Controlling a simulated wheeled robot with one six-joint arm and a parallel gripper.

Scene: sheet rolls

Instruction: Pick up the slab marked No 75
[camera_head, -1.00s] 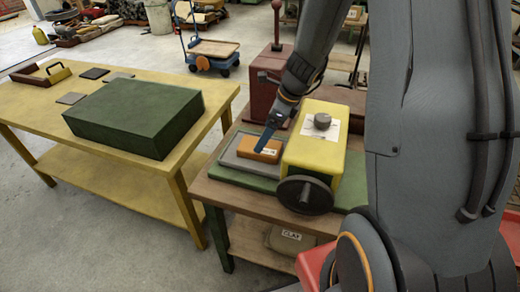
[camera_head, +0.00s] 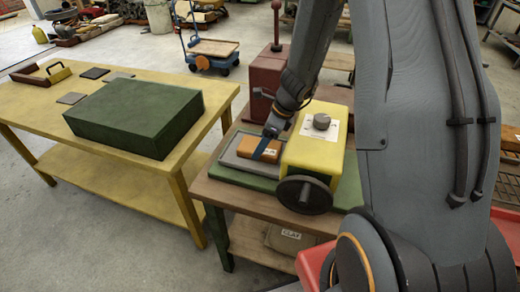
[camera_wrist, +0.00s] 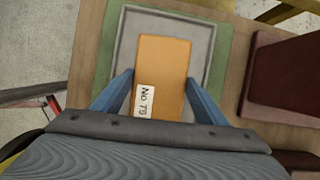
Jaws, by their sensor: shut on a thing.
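In the head view the slab (camera_head: 269,146) shows over the tray, partly hidden by a blue finger of my gripper (camera_head: 261,152).
A yellow machine (camera_head: 300,150) with a dark handwheel (camera_head: 303,195) stands right beside the tray, on a green base (camera_head: 245,179). A maroon block (camera_head: 262,72) stands behind. A yellow table (camera_head: 60,140) with a big dark green box (camera_head: 135,115) is at the left.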

